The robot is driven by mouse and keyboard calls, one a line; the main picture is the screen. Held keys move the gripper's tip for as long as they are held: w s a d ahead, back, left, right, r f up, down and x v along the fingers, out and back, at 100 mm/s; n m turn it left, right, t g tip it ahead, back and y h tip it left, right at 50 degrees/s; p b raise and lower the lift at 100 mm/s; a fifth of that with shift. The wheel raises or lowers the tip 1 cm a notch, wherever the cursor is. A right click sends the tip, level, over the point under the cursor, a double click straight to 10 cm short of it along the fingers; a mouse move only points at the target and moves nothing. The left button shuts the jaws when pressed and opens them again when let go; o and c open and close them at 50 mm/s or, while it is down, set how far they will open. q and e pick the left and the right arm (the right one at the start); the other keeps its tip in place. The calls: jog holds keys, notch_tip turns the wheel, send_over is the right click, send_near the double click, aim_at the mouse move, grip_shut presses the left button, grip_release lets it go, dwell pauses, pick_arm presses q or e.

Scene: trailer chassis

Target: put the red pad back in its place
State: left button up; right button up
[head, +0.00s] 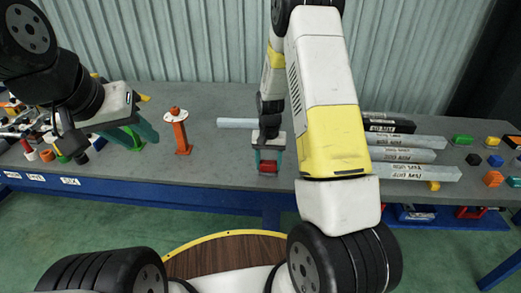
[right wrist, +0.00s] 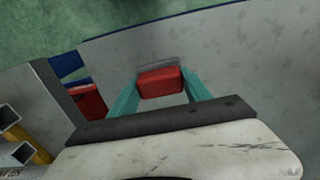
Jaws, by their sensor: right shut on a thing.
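The red pad (head: 268,167) is held between the teal fingers of my right gripper (head: 268,163), near the front edge of the grey table in the head view. In the right wrist view the red pad (right wrist: 160,82) sits between the two fingertips (right wrist: 162,86), with a grey strip along its far side. I cannot tell whether it touches the table. My left gripper (head: 138,136) is over the left part of the table, its teal fingers apart with nothing visibly held. The pad's place cannot be made out.
An orange stand (head: 181,137) stands between my grippers. A light grey bar (head: 235,123) lies behind the right gripper. Labelled long boxes (head: 410,155) and small coloured blocks (head: 493,160) lie at the right. Another red thing (right wrist: 88,101) shows beyond the table edge.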

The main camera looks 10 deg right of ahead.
aim_at(268, 162)
jog(key=shift+f, duration=0.15)
jog(key=o, duration=1.5)
jog(key=shift+c, duration=0.2)
jog(key=s+r+t, duration=0.1)
jog(key=s+r, duration=0.2)
jog(key=r, duration=0.6)
jog(key=s+r+n+t+y, duration=0.1)
jog(key=s+r, duration=0.2)
jog(key=r, duration=0.5)
jog(key=s+r+t, duration=0.1)
jog(key=s+r, duration=0.2)
jog(key=r, duration=0.6)
jog(key=s+a+r+n+t, duration=0.1)
jog(key=s+r, duration=0.2)
jog(key=s, duration=0.4)
jog(key=s+a+r+n+t+y, duration=0.1)
jog(key=s+r, duration=0.3)
jog(key=s, duration=0.4)
jog(key=shift+s+n+t, duration=0.15)
jog(key=shift+n+t, duration=0.25)
jog(key=shift+t, duration=0.2)
